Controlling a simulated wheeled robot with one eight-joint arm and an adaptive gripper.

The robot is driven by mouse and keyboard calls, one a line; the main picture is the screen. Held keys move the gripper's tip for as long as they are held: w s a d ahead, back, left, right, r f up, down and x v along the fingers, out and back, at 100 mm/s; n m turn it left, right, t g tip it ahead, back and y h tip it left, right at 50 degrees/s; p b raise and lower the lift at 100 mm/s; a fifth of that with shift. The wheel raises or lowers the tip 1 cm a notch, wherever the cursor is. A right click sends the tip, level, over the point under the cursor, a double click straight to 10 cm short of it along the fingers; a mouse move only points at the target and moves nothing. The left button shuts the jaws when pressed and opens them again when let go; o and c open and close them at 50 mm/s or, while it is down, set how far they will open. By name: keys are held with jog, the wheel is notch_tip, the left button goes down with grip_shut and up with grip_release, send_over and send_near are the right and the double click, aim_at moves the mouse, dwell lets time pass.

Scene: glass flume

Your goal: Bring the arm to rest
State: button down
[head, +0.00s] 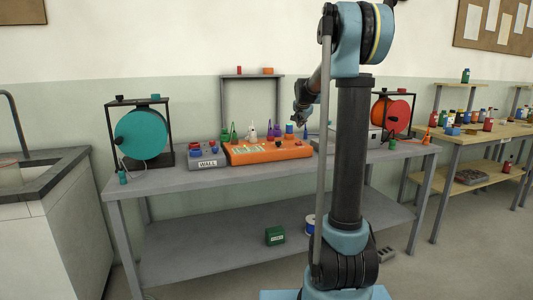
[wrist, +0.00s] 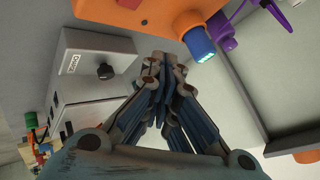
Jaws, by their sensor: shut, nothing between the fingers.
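My arm stands in front of the grey bench (head: 160,182), with its elbow high and its forearm reaching down behind the upright link. My gripper (head: 302,121) hangs above the right part of the bench, near the orange console (head: 268,152), apart from it. In the wrist view, my gripper (wrist: 164,62) has its fingers brought together at the tips with nothing between them. In that view, the orange console (wrist: 150,18) lies beyond the fingertips, with a blue plug (wrist: 197,42) and a purple plug (wrist: 221,30) at its edge.
A grey box (head: 208,163) marked WALL sits left of the console. A teal reel (head: 142,136) and a red reel (head: 390,114) stand on the bench. A green box (head: 275,236) lies on the lower shelf. A sink counter (head: 40,185) is at left, a wooden table (head: 470,137) at right.

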dwell(0.3)
jog(key=s+f+n+g, duration=0.2)
jog(key=s+f+n, duration=0.15)
jog(key=s, duration=1.15)
jog(key=s+f+n+g, duration=0.15)
jog(key=s+f, duration=0.25)
jog(key=s, duration=1.1)
jog(key=s+f+n+g, duration=0.1)
jog(key=s+f, duration=0.4)
jog(key=s, duration=0.3)
jog(key=s+f+n+g, duration=0.1)
jog(key=s+f+n, duration=0.1)
jog(key=s+f, duration=0.3)
jog(key=s+f+n+g+y, duration=0.1)
jog(key=s+f, duration=0.5)
jog(key=s, duration=0.7)
jog(key=shift+s+a+n, duration=0.15)
jog(key=shift+a+n, duration=0.3)
jog(key=shift+n, duration=0.25)
jog(key=shift+g, duration=0.25)
jog(key=shift+w+f, duration=0.2)
jog(key=shift+w, duration=0.25)
jog(key=c, duration=2.4)
grip_release()
